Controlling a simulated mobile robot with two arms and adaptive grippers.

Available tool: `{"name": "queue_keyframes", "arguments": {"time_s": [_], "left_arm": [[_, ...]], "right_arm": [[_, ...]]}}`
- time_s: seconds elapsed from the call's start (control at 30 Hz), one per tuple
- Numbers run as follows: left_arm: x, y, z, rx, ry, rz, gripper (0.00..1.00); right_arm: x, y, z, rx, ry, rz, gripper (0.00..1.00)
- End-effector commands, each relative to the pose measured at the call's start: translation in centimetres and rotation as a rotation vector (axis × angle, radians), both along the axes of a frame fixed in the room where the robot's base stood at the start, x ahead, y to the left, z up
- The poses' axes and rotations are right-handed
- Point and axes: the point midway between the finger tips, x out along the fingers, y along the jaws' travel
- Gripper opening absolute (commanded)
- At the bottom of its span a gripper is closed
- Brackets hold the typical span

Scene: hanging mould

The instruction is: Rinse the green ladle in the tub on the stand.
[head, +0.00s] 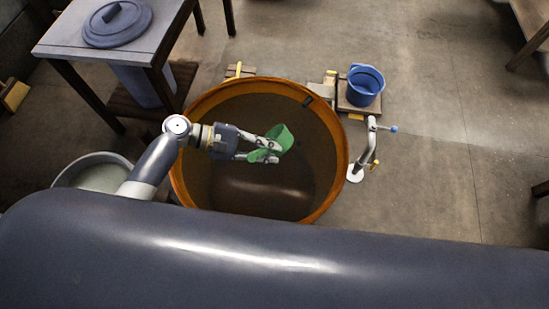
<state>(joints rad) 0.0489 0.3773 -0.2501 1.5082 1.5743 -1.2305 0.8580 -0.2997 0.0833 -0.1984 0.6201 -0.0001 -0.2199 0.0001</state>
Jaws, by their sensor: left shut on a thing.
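The green ladle (279,138) is in my left gripper (272,152), which is shut on it. Its bowl is up and to the right of the fingers, and a lower green part shows between them. Gripper and ladle are over the opening of a large round orange-rimmed vessel (338,183) with a dark brown inside. A pale round tub (62,172) stands at the left, beside my left arm, partly hidden by my body; whether it rests on a stand is hidden. My right gripper is out of view.
A blue bucket (366,85) sits on a small wooden base right of the vessel. A metal tap (367,145) stands at the vessel's right side. A table (65,38) with a blue-grey lid (117,24) is at upper left. Open floor lies to the right.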

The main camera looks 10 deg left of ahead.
Motion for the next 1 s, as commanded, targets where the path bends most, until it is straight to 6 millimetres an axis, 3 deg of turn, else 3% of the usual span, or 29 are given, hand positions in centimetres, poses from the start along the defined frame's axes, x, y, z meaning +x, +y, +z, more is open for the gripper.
{"name": "queue_keyframes", "arguments": {"time_s": [0.03,1.0], "left_arm": [[0.3,0.4,-0.3,-0.028,0.009,0.002,0.0],[3.2,6.8,-0.7,-0.48,0.215,0.002,0.0]], "right_arm": [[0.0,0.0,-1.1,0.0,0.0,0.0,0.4],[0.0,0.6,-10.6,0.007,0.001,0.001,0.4]]}}
